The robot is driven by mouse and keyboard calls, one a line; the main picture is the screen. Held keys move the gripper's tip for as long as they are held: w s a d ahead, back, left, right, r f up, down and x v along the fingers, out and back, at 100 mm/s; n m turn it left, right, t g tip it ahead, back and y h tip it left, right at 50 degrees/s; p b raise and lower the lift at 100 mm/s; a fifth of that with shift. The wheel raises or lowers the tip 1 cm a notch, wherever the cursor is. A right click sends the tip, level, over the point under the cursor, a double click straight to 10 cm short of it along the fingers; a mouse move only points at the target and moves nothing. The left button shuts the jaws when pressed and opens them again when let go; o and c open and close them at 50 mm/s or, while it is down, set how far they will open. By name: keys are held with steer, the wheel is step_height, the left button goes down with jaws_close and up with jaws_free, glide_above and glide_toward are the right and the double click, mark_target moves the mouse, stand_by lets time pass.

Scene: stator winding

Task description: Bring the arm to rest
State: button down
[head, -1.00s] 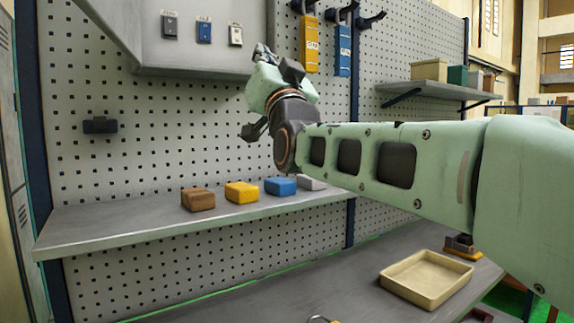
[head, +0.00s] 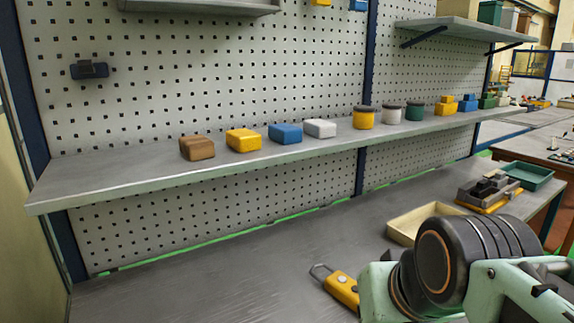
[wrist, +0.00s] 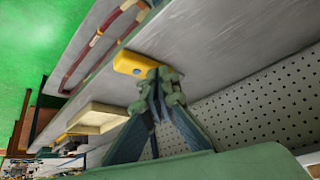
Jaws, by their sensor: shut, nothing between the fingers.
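My arm (head: 440,265) is folded low at the lower right of the head view, over the front part of the workbench (head: 230,275). My gripper is outside the head view. In the wrist view, my gripper (wrist: 161,82) is shut and empty, its fingertips together. A yellow padlock (head: 341,287) lies on the bench just left of my arm. In the wrist view the yellow padlock (wrist: 128,63) appears just beyond the fingertips; I cannot tell the gap between them.
A cream tray (head: 403,236) sits on the bench behind my arm, partly hidden by it. A shelf (head: 110,186) above holds several coloured blocks and jars. A pegboard (head: 200,90) stands behind. The left part of the bench is clear.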

steer(key=s+d+f+g, duration=0.1)
steer(key=s+f, duration=0.2)
steer(key=s, duration=0.1)
step_height(320, 180, up, 16)
steer(key=p, duration=1.5)
steer(key=shift+w+f, duration=0.2)
steer(key=shift+w, duration=0.2)
